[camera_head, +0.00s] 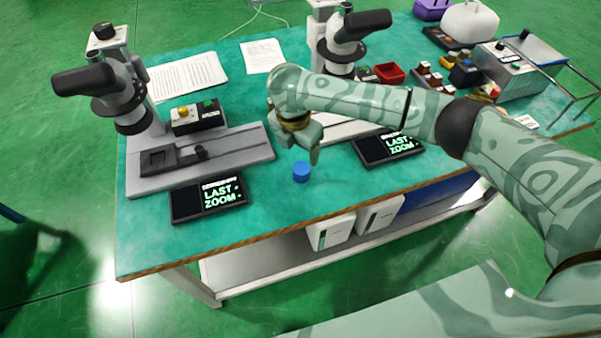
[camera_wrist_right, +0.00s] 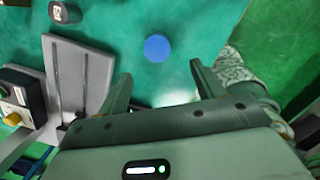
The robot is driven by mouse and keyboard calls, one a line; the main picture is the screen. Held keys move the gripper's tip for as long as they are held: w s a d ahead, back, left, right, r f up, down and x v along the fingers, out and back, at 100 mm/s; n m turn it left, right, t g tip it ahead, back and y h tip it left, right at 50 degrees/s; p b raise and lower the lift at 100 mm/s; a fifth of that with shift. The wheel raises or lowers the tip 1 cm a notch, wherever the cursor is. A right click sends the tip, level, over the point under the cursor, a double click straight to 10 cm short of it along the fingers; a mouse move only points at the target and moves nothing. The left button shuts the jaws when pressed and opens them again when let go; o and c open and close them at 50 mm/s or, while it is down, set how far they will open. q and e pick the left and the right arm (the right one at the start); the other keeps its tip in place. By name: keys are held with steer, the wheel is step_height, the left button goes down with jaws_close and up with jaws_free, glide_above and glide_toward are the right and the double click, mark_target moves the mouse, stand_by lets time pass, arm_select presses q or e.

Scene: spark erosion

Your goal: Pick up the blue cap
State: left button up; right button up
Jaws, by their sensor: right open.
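The blue cap (camera_head: 301,172) stands on the green tabletop near its front edge, between the two display boxes. In the right wrist view the blue cap (camera_wrist_right: 157,48) is a round disc ahead of the fingertips, roughly centred between them and apart from both. My right gripper (camera_head: 303,155) is above and just behind the cap in the head view. It is open and empty, with its two fingers (camera_wrist_right: 160,80) spread wide in the right wrist view. My left gripper is not in view.
A left display box (camera_head: 208,200) and a right display box (camera_head: 388,146) flank the cap. A microscope (camera_head: 115,95) on a grey base (camera_head: 240,150) stands at left, another microscope (camera_head: 345,45) behind my right arm. A red bin (camera_head: 389,75) is further back. The tabletop around the cap is clear.

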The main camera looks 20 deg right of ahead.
mark_target(301, 168)
steer(key=f, duration=0.1)
steer(key=f+b, duration=0.1)
steer(key=f, duration=0.3)
steer(key=shift+w+d+f+b, duration=0.2)
steer(key=shift+w+d+b, duration=0.05)
steer(key=shift+b, duration=0.15)
steer(key=f+b, duration=0.2)
steer(key=f, duration=0.1)
steer(key=w+f+b, duration=0.1)
steer(key=f, duration=0.1)
steer(key=shift+d+f, duration=0.15)
steer(key=shift+d, duration=0.1)
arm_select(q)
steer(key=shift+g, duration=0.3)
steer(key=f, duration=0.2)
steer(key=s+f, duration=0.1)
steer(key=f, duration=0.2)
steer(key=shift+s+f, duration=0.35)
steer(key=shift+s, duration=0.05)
arm_select(e)
steer(key=shift+r, duration=0.2)
steer(key=shift+s, duration=0.1)
steer(key=c, duration=1)
